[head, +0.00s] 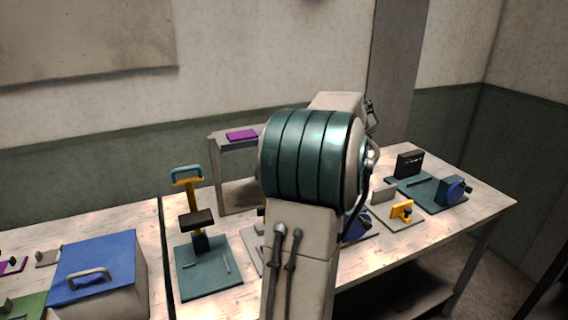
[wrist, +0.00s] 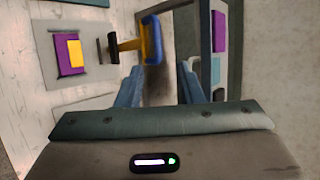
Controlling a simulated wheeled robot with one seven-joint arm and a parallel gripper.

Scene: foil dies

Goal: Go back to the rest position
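My gripper (wrist: 160,69) shows in the wrist view with its two blue fingers apart and nothing visible held between them. Whether the fingers are near or touching the handle is unclear. In the head view, my arm fills the middle and hides my gripper and part of the table.
A pale raised stand (head: 230,180) carries a purple piece (head: 242,135). A blue-lidded box (head: 95,265) with a handle is at left. Walls stand behind the tables.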

